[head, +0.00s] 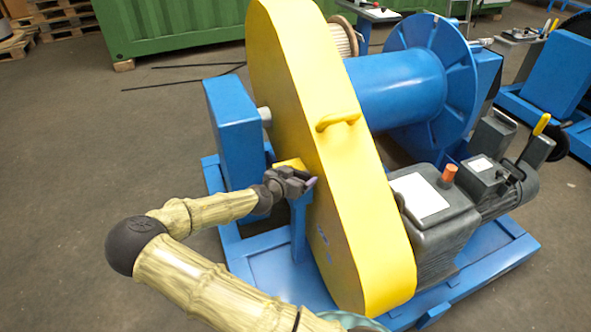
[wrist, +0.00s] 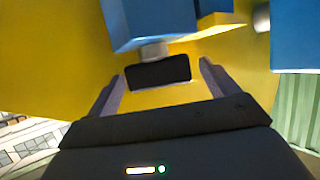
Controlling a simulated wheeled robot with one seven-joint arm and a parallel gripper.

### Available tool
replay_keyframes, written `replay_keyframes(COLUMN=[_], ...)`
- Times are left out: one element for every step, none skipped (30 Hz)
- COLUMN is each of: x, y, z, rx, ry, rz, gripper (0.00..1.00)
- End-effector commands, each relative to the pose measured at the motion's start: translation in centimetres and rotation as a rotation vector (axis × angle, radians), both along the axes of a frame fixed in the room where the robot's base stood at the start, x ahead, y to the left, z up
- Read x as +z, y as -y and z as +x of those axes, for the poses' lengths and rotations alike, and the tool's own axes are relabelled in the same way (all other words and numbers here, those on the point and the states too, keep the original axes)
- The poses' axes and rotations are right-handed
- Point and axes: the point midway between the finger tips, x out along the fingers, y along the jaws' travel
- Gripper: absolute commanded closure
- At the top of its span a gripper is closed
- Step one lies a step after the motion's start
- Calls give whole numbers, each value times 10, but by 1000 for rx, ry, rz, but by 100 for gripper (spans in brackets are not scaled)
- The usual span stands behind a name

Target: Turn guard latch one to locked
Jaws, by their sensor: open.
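The tall yellow chain guard (head: 300,110) stands on the blue machine frame; its yellow face (wrist: 40,60) fills much of the wrist view. In the wrist view a black rectangular grip (wrist: 158,72) on a short grey collar (wrist: 150,51) sits under a blue block (wrist: 155,20), close to the guard. This looks like guard latch one; I cannot tell its lock state. My gripper (head: 309,182) is beside the guard's near left face. Its fingers (wrist: 162,84) are open, one on each side of the black grip, with gaps showing. In the head view my gripper hides the latch.
A blue post (head: 299,230) stands below my gripper, and a blue housing (head: 235,130) is behind it to the left. A yellow handle (head: 338,121) juts from the guard. A grey motor (head: 435,215) is at right. Open floor (head: 90,150) lies left.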

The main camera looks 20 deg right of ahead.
Motion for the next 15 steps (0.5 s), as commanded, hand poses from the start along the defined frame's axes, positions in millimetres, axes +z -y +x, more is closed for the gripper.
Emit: replay_keyframes(x=[-2, -2, -2, -2, -2, -2, -2, -2, -2, -2, -2, -2, -2, -2, -2], y=[2, 2, 2, 2, 1, 1, 1, 1, 1, 0, 0, 0, -1, 0, 0], z=[-2, -2, -1, -1, -1, -1, 0, 0, 0, 0, 1, 1, 1, 2, 2], rx=[-15, -22, -32, -42, -52, -68, -80, -94, -111, -123, -136, -153, -167, -181, -198], ry=[-4, -4, -3, -4, -3, -3, -2, -3, -3, -2, -1, -2, -2, -1, -2], rz=[-2, -1, -2, -3, -3, -3, -3, -3, -4, -3, -2, -3, -3, -2, -2], gripper=[9, 9, 9, 9, 9, 9, 9, 9, 9, 9, 9, 9, 9, 9, 9])
